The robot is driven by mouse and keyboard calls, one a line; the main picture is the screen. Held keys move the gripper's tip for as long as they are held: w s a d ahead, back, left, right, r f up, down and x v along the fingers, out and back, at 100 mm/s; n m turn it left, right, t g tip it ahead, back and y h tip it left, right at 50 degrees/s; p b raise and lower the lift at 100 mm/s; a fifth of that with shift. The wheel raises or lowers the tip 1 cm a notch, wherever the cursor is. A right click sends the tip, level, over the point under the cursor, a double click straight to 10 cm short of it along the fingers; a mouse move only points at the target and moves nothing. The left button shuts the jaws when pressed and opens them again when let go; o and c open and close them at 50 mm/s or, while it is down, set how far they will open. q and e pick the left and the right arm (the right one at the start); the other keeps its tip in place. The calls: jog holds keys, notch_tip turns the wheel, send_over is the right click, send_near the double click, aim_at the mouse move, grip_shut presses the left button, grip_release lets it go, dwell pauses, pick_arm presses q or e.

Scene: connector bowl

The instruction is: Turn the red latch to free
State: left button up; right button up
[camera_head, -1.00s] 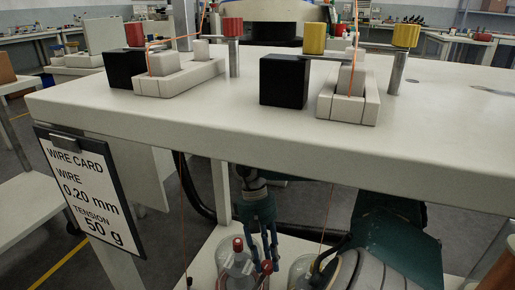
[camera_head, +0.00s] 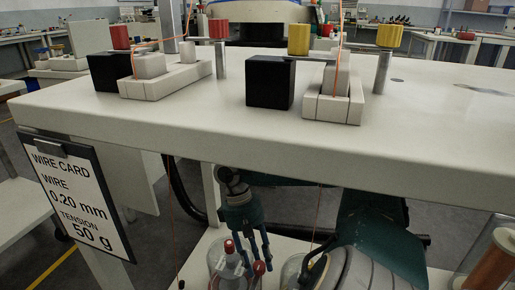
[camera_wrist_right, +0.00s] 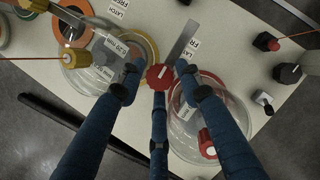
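The red latch (camera_wrist_right: 160,77) is a red knob with a white pointer line, between two clear glass domes in the right wrist view. My left gripper is not in view.
A glass dome with a red knob (camera_wrist_right: 207,143) stands close to the fingers, and another has a yellow knob (camera_wrist_right: 75,58). The white tabletop (camera_head: 420,140) overhangs my arm in the head view. Orange wires run down near the domes.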

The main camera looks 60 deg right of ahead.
jog(key=shift+o, duration=0.9)
jog(key=shift+s+a+f, duration=0.1)
jog(key=shift+a+f, duration=0.05)
jog(key=shift+a, duration=0.15)
jog(key=shift+d, duration=0.1)
jog(key=shift+w+d+r, duration=0.1)
jog(key=shift+w+r, duration=0.1)
jog(key=shift+r, duration=0.15)
jog(key=v, duration=1.1)
jog(key=shift+r, duration=0.1)
